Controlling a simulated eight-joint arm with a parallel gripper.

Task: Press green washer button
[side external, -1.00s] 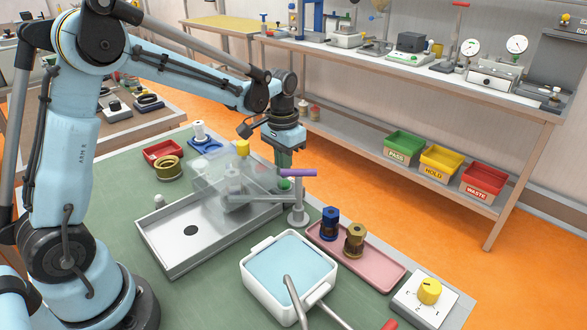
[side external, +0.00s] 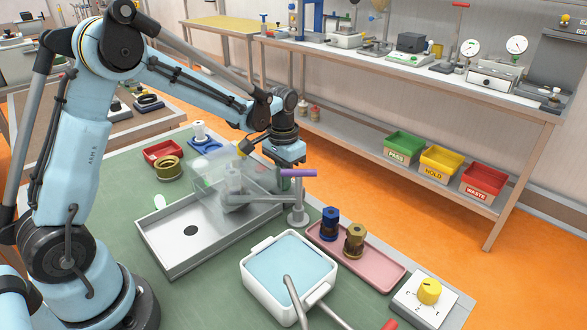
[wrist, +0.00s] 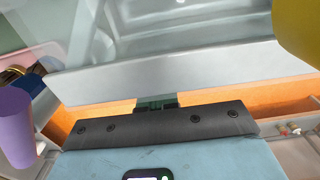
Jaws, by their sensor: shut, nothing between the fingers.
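The green washer button does not show clearly in either current view. My gripper's body and the purple handle (side external: 298,173) cover the spot behind the clear box. My gripper is low at the back right of the clear box (side external: 212,178), just behind the purple handle. In the wrist view my gripper (wrist: 157,104) shows two dark green fingertips close together, shut and empty. I cannot tell whether they touch the button. The metal tray (side external: 160,250) stands at the front left of the clear box.
A grey post (side external: 297,214) carries the purple handle. A white basin (side external: 250,280), a pink tray (side external: 385,273) and a yellow dial (side external: 429,291) are at the front. A red tray (side external: 163,152) is at the back left.

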